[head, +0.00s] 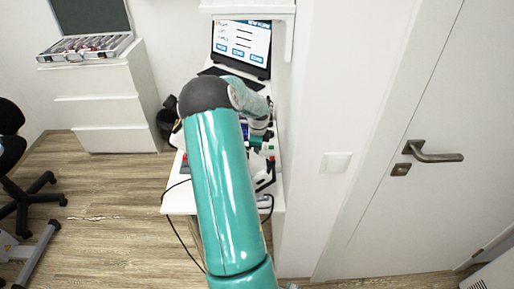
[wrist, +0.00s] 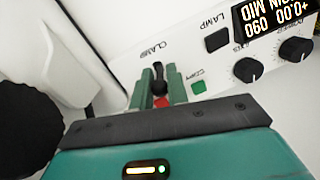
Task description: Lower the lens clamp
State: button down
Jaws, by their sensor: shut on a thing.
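In the wrist view, the lens clamp is a small black lever (wrist: 158,72) with a rounded tip, standing below the printed word CLAMP on a white instrument panel (wrist: 130,65). My gripper (wrist: 160,88) has its two green fingers on either side of the lever and is shut on it. A small red patch (wrist: 161,103) shows between the fingers. The lever's lower end is hidden by my gripper. In the head view, my arm covers most of the instrument, and the lever cannot be made out.
The panel also carries a black LAMP switch (wrist: 217,40), a green COPY button (wrist: 198,87), two black knobs (wrist: 248,70) and a lit display (wrist: 270,22). A screen (head: 242,44) stands behind on the white desk (head: 180,199). A wall and door (head: 425,120) are close on the right.

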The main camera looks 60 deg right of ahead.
jog(key=c, duration=1.4)
grip_release()
jog(key=r, duration=0.4)
jog(key=a+r, duration=0.1)
jog(key=r, duration=0.4)
jog(key=s+r, duration=0.1)
jog(key=r, duration=0.3)
jog(key=shift+s+a+r, duration=0.1)
jog(key=shift+a+r, duration=0.15)
jog(key=shift+r, duration=0.1)
jog(key=shift+o, duration=0.2)
